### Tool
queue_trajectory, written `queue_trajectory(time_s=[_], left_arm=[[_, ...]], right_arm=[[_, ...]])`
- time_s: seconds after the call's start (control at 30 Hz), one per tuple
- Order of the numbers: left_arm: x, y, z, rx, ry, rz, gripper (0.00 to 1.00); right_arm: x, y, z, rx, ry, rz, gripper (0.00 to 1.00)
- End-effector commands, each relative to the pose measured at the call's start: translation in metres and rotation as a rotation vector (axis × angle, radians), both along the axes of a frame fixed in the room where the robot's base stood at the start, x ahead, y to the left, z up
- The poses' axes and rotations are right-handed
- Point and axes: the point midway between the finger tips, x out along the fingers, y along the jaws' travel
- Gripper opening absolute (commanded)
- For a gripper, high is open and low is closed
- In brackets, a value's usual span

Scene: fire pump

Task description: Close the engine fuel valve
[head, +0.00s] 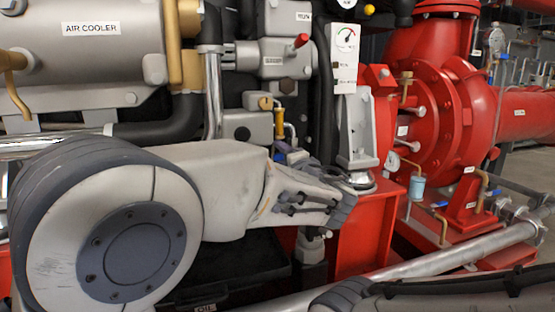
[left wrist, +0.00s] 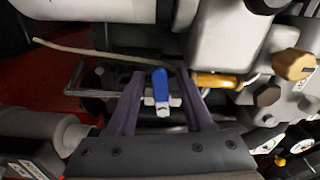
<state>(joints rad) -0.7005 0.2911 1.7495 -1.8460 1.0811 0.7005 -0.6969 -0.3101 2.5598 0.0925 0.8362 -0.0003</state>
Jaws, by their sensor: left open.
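The fuel valve's blue lever handle (left wrist: 160,86) shows in the left wrist view, with a pale metal body at its near end. My left gripper (left wrist: 158,78) is open, with one finger on each side of the blue handle. Gaps show between handle and fingers, so it does not look clamped. My right gripper is not in view.
A thin bent rod (left wrist: 100,92) and a pale tube (left wrist: 95,52) run close on the left. In the head view, a grey air cooler (head: 95,65) stands left and a red pump (head: 440,110) right.

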Motion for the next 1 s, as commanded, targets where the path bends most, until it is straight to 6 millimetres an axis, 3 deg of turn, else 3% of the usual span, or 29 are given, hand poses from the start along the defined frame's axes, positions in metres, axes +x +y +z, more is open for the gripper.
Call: queue_trajectory(time_s=[0.2,0.57,0.7,1.0], left_arm=[[0.026,0.009,-0.001,0.000,0.000,0.002,0.51],[0.031,0.010,0.000,0.001,0.001,-0.001,0.51],[0.030,0.010,0.000,0.001,0.001,0.000,0.01],[0.030,0.010,0.002,0.063,0.020,0.000,0.00]], right_arm=[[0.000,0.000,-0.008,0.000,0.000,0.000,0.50],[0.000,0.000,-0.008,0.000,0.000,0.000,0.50],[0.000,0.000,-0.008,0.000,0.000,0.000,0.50],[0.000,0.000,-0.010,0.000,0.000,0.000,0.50]])
